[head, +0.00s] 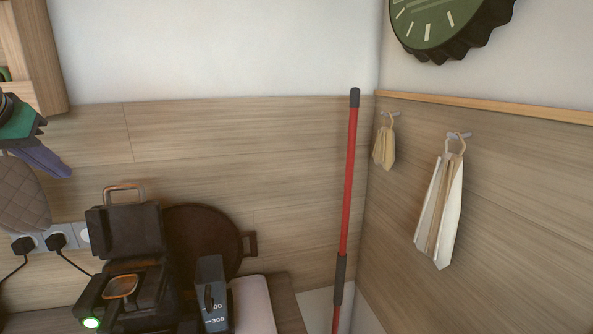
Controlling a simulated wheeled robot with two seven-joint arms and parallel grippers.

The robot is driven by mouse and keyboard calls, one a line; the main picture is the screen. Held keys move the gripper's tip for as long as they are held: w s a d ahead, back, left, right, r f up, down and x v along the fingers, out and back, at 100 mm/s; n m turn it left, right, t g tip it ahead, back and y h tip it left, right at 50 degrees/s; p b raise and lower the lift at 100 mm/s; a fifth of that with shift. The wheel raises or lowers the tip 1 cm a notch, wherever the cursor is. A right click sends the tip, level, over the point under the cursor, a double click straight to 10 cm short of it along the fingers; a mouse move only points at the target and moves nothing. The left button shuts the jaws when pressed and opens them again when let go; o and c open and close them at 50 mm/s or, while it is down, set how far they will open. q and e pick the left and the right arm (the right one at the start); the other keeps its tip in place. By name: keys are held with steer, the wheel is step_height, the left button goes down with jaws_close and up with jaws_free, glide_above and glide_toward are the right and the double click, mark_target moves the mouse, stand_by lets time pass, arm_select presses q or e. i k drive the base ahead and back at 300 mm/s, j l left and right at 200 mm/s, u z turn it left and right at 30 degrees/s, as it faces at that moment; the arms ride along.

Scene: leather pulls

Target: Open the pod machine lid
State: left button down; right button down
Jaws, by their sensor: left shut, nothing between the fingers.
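The black pod machine (150,300) stands on the counter at the lower left. Its lid (133,229) stands roughly upright at the back, with a metal loop handle (124,189) at the top. The copper-rimmed opening (122,287) below it is exposed. My left gripper (60,168) comes in at the left edge, above and left of the lid and apart from it. It has a teal body and purple fingers, shut and empty. My right gripper is out of view.
A dark round pan (208,229) leans on the wall behind the machine. A dark container with scale marks (212,290) stands right of it. A quilted mitt (22,196) hangs below my left gripper. Plugs and sockets (55,240) are behind. A red pole (347,190) stands right.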

mark_target(128, 229)
steer(key=k+l, duration=0.25)
steer(key=k, duration=0.25)
steer(key=k+l, duration=0.3)
steer(key=k, duration=0.2)
